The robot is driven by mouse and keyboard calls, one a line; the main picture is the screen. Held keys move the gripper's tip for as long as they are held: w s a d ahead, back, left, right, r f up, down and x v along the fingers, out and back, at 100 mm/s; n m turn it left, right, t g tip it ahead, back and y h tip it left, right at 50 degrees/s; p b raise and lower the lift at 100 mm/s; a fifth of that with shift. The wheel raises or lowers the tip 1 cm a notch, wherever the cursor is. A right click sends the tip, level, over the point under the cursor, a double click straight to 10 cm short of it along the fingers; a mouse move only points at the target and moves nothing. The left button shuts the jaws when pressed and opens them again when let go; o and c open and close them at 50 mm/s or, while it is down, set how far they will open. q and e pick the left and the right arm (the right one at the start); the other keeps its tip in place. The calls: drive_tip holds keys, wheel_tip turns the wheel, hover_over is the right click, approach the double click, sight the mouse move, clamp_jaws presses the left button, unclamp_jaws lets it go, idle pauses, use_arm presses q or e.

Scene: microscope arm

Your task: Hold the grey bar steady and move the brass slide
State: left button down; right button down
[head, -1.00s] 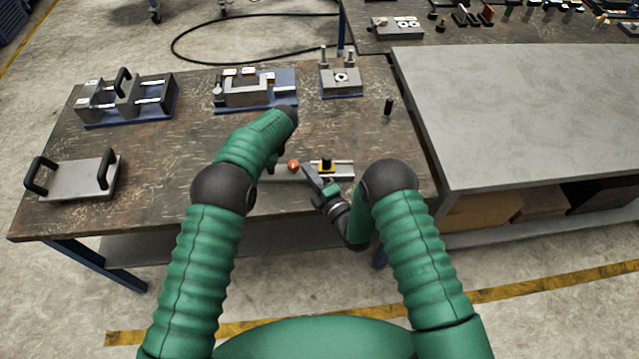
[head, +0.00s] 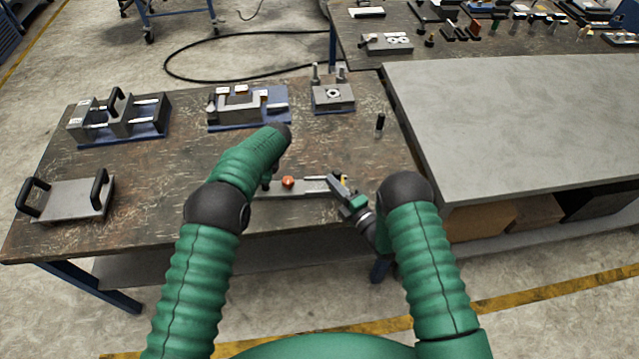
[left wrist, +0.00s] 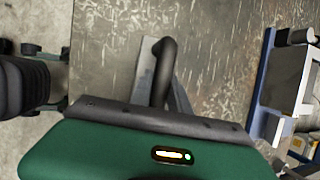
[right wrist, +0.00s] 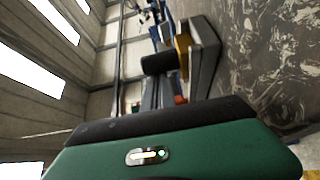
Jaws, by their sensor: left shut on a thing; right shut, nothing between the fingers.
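The grey bar (head: 285,190) lies near the front edge of the table, with an orange-red knob (head: 288,181) on top. My left gripper (head: 266,183) is shut on the bar's black handle (left wrist: 166,70) at its left end; my forearm mostly hides the grip in the head view. The brass slide (head: 345,181) sits toward the bar's right end, partly hidden by my right gripper. It also shows in the right wrist view (right wrist: 184,48), with its black knob (right wrist: 160,64). My right gripper (head: 335,184) is shut and empty, against or very close to the slide's left side.
Along the table's back stand a two-block fixture (head: 120,118), a clamp fixture (head: 245,106) and a block with posts (head: 333,97). A plate with two black handles (head: 68,198) lies at left. A small black peg (head: 380,122) stands at right. A grey-topped bench (head: 500,115) adjoins.

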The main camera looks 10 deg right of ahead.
use_arm(q)
drive_tip(key=shift+a+r, duration=0.1)
use_arm(e)
drive_tip(key=shift+d, duration=0.7)
use_arm(q)
drive_tip(key=shift+a, duration=0.1)
use_arm(e)
drive_tip(key=shift+a, duration=0.3)
drive_tip(key=a, duration=0.2)
drive_tip(key=shift+s+a, duration=0.2)
drive_tip(key=shift+a, duration=0.2)
drive_tip(key=shift+s+a+f, duration=0.1)
drive_tip(key=shift+s+f, duration=0.05)
drive_tip(key=shift+s, duration=0.5)
use_arm(q)
drive_tip(key=shift+d, duration=0.2)
use_arm(e)
drive_tip(key=v, duration=0.8)
drive_tip(key=shift+s, duration=0.35)
use_arm(q)
drive_tip(key=c, duration=1.2)
unclamp_jaws()
